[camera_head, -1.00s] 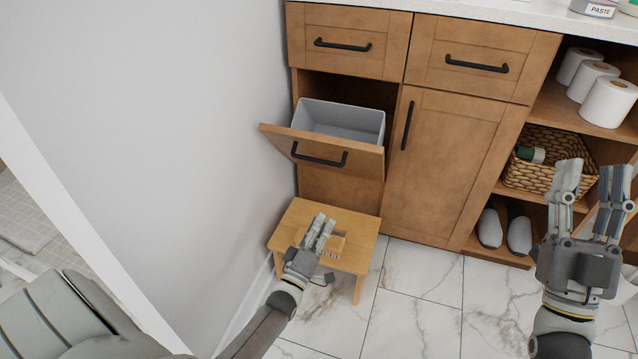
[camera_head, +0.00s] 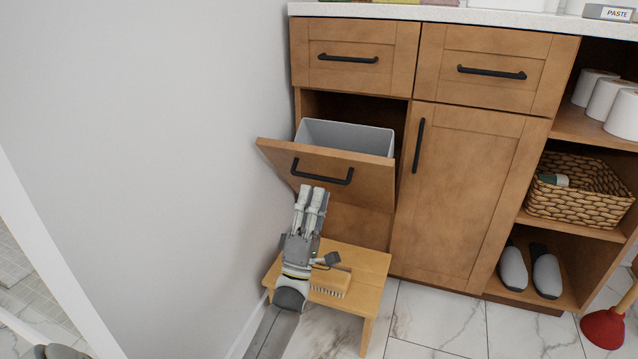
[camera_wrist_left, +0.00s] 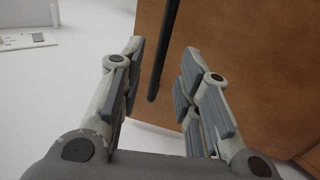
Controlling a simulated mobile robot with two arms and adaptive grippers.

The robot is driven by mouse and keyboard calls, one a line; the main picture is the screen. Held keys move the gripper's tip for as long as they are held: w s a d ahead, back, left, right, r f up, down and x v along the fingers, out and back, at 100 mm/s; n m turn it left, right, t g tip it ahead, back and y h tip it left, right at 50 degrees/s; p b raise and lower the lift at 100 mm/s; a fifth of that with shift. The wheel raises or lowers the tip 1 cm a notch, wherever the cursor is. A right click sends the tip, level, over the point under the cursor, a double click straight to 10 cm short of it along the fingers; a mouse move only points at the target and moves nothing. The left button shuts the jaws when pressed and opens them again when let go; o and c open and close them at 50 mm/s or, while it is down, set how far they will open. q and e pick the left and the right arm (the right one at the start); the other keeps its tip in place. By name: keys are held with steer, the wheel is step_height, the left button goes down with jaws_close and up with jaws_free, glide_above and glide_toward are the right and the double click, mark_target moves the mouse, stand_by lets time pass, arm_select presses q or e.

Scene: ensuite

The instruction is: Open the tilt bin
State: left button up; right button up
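The tilt bin's wooden front (camera_head: 345,177) leans outward from the cabinet, with a grey bin (camera_head: 350,136) showing behind its top edge. Its black handle (camera_head: 322,172) runs across the front. My left gripper (camera_head: 314,190) is just below the handle in the head view, its fingers pointing up toward it. In the left wrist view, the fingers (camera_wrist_left: 160,85) are apart, with the black handle (camera_wrist_left: 165,50) and the wooden front (camera_wrist_left: 235,60) beyond them. I see nothing gripped.
A wooden stool (camera_head: 358,262) with a brush (camera_head: 330,284) on it stands under the bin front. A grey wall (camera_head: 140,130) is close on the left. A cabinet door (camera_head: 455,190) is to the right, with open shelves and a red plunger (camera_head: 603,327) beyond.

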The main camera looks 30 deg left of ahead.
mark_target(319, 178)
arm_select(q)
steer(key=shift+b+x, duration=0.65)
steer(key=shift+x, duration=2)
steer(key=shift+f, duration=0.1)
jaws_close()
